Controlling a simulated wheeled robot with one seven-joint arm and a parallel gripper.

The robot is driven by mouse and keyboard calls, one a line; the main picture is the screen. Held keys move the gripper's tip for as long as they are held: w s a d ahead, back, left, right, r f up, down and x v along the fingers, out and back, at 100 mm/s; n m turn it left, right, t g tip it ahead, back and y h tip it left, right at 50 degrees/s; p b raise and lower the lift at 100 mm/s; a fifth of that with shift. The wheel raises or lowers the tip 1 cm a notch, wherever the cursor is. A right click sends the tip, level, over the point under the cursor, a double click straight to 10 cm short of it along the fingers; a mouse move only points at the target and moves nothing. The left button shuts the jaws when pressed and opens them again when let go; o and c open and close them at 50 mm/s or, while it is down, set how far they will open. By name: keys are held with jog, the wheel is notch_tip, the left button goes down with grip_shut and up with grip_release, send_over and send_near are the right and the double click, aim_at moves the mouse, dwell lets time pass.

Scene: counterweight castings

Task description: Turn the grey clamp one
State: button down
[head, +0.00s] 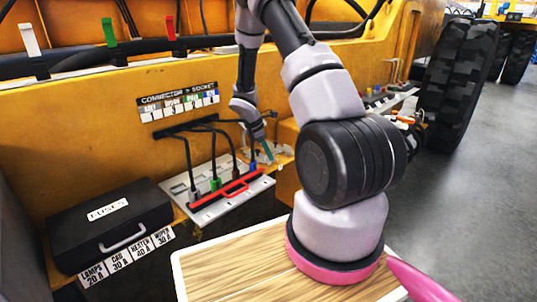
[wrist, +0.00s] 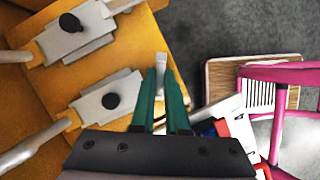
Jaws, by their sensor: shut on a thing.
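My gripper (wrist: 161,92) has teal fingers, close together on a narrow light grey piece (wrist: 161,66) that shows between their tips. This may be part of the grey clamp, but the frames do not settle it. In the head view my gripper (head: 268,151) is small and points down at the right end of the socket panel, by the yellow machine. My arm hides part of that area. White (head: 30,40), green (head: 109,33) and red (head: 171,29) upright levers stand on a rail at the upper left, away from my gripper.
The grey socket panel (head: 204,214) holds several plugs with black cables and a red bar (head: 222,190). A black fuse case (head: 110,222) stands left. Two grey plates with black knobs (wrist: 111,101) lie left of my fingers. Open floor (head: 440,190) lies right.

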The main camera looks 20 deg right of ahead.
jog(key=m+g, duration=0.1)
jog(key=m, duration=0.1)
jog(key=m+g+y, duration=0.1)
jog(key=m, duration=0.2)
jog(key=shift+w+m, duration=0.2)
jog(key=shift+m, duration=0.1)
jog(key=m+y, duration=0.1)
jog(key=m, duration=0.2)
jog(key=m+g, duration=0.1)
jog(key=m, duration=0.1)
jog(key=shift+d+m+y, duration=0.2)
jog(key=shift+m+y, duration=0.2)
jog(key=c, duration=0.9)
grip_release()
jog(key=v, duration=1)
jog(key=shift+w+r, duration=0.35)
